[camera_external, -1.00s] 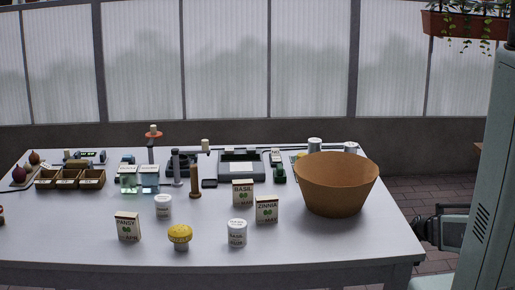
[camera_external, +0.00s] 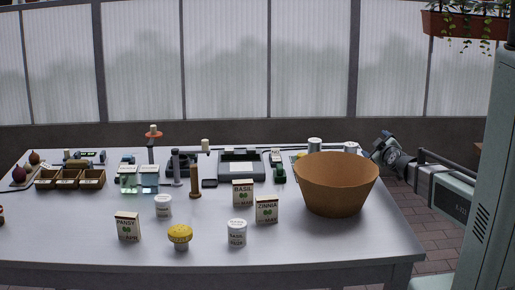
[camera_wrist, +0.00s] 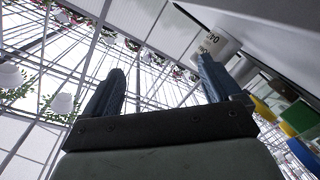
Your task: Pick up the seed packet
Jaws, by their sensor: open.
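Three seed packets stand upright on the table (camera_external: 330,240): a pansy packet (camera_external: 127,227) at the front left, a basil packet (camera_external: 243,192) near the middle, and a zinnia packet (camera_external: 267,210) just right of and in front of the basil one. My gripper (camera_external: 374,146) is at the table's right edge, behind and right of the orange-brown basket, far from the packets. In the wrist view my gripper (camera_wrist: 160,80) has its two fingers spread, with nothing between them. No packet can be made out in the wrist view.
The wide basket (camera_external: 336,190) stands between my gripper and the packets. White jars (camera_external: 237,232), a yellow-topped item (camera_external: 180,234) and a brown post (camera_external: 195,183) stand around the packets. Trays and devices (camera_external: 241,165) line the back. The front right table is clear.

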